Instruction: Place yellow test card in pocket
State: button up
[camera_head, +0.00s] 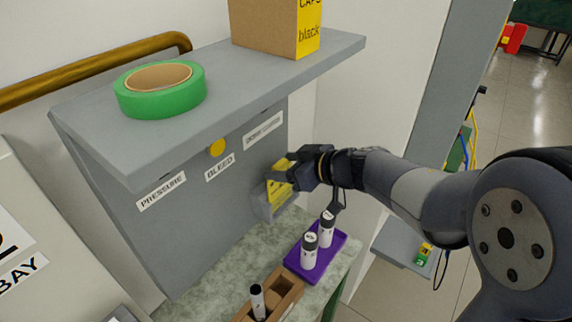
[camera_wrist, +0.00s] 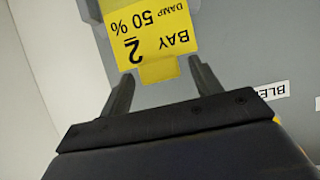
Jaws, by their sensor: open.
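The yellow test card (camera_head: 279,191) stands in the grey pocket (camera_head: 268,207) on the panel's right side, its lower part hidden by the pocket front. In the wrist view the card (camera_wrist: 150,30) shows upside-down print reading "BAY 2 DAMP 50 %". Its narrow tab points toward my gripper (camera_wrist: 162,75). The fingers are open, one on each side of the tab, with gaps between them and the card. In the head view my gripper (camera_head: 281,172) is at the card's upper edge and partly covers it.
A grey shelf (camera_head: 230,85) overhangs the panel, bearing green tape (camera_head: 160,89) and a cardboard box (camera_head: 265,27). Below the pocket, a purple tray (camera_head: 332,243) holds two white dark-capped bottles (camera_head: 309,252). A wooden block (camera_head: 284,292) with another bottle is in front.

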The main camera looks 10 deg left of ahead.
jog(key=shift+d+r, duration=0.15)
jog(key=shift+r, duration=0.1)
jog(key=v, duration=1.1)
jog(key=shift+d+p, duration=0.3)
jog(key=shift+p, duration=0.1)
jog(key=shift+s+a, duration=0.1)
jog(key=x, duration=1.2)
jog(key=shift+a+f+b, duration=0.1)
jog(key=shift+f+b, duration=0.15)
jog(key=shift+b, duration=0.15)
jog(key=shift+r, duration=0.9)
jog(key=shift+r+p, duration=0.35)
jog(key=shift+r, duration=0.15)
